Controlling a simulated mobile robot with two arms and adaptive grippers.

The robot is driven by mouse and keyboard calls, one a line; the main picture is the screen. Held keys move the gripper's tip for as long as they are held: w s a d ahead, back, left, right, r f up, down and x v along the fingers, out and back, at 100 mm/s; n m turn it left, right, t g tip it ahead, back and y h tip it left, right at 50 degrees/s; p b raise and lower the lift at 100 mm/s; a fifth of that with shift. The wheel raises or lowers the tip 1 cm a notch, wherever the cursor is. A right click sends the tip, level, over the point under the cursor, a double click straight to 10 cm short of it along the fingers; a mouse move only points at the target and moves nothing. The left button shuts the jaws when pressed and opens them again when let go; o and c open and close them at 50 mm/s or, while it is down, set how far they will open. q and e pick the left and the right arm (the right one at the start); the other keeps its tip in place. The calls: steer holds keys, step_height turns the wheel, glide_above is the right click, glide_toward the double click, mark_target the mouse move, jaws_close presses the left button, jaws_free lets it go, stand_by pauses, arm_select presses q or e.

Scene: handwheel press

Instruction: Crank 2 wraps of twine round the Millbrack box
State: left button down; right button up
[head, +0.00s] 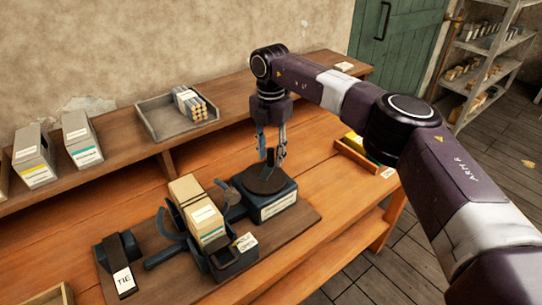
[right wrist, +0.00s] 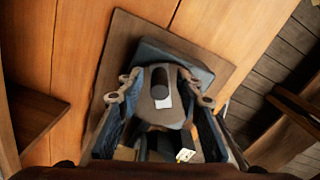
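A tan box (head: 200,222) with a pale label stands upright in a dark cradle (head: 230,264) on the bench. The label is too small to read, so I cannot tell whether it is the Millbrack box. To its right is a dark round wheel (head: 262,182) with an upright knob (head: 270,157), on a blue-grey base (head: 280,203). My right gripper (head: 271,148) points down above the wheel, fingers apart. In the right wrist view the knob (right wrist: 159,84) stands between the open fingers (right wrist: 160,92), with gaps on both sides. No twine can be made out. My left gripper is out of view.
A dark block with a TIE tag (head: 123,281) stands left of the cradle. A raised shelf behind holds file boxes (head: 82,140) and a grey tray (head: 155,121) of bundled sticks. A small wooden tray (head: 352,157) lies right of the wheel.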

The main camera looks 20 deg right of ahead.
step_height(320, 180, up, 11)
steer(key=shift+f, duration=0.1)
steer(key=shift+f, duration=0.1)
stand_by(0.4)
